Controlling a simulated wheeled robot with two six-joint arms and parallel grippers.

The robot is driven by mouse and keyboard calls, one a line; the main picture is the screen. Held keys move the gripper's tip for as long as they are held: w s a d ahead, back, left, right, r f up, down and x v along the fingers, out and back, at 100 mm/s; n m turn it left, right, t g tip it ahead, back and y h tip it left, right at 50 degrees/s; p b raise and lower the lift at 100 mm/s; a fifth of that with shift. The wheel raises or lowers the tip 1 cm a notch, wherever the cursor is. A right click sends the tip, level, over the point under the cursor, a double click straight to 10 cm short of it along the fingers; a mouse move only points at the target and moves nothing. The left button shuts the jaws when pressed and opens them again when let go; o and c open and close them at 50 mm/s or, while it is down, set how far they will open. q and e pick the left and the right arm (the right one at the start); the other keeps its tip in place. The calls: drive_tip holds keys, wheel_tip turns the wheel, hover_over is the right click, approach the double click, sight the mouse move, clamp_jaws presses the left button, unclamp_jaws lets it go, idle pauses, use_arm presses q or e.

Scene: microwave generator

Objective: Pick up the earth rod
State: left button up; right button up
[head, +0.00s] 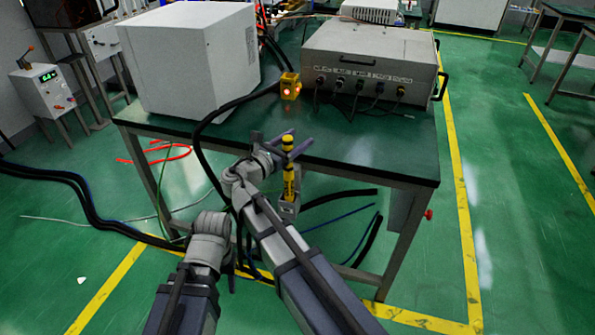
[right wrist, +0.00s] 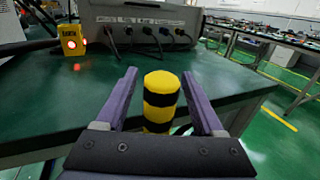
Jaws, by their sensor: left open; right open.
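The earth rod (head: 289,178) is a yellow and black banded rod, upright at the front edge of the green table, with its lower end in a grey holder (head: 288,207). My right gripper (head: 283,145) is open at the rod's upper part. In the right wrist view, the rod's rounded top (right wrist: 160,98) stands between the two purple fingers (right wrist: 158,74), with a gap on each side. My left gripper (head: 231,281) is open and low in front of the table, away from the rod, mostly hidden behind my arm.
A yellow box with a red light (head: 290,86) stands on the table (head: 385,150), also in the right wrist view (right wrist: 71,41). Behind are a white cabinet (head: 190,60) and a grey instrument box (head: 370,65) with cables. Black cables (head: 60,175) run across the floor at left.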

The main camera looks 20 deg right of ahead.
drive_tip(key=shift+s+a+r, duration=0.1)
drive_tip(key=shift+a, duration=0.15)
drive_tip(key=shift+c, duration=0.2)
drive_tip(key=shift+d, duration=0.1)
clamp_jaws()
idle(0.8)
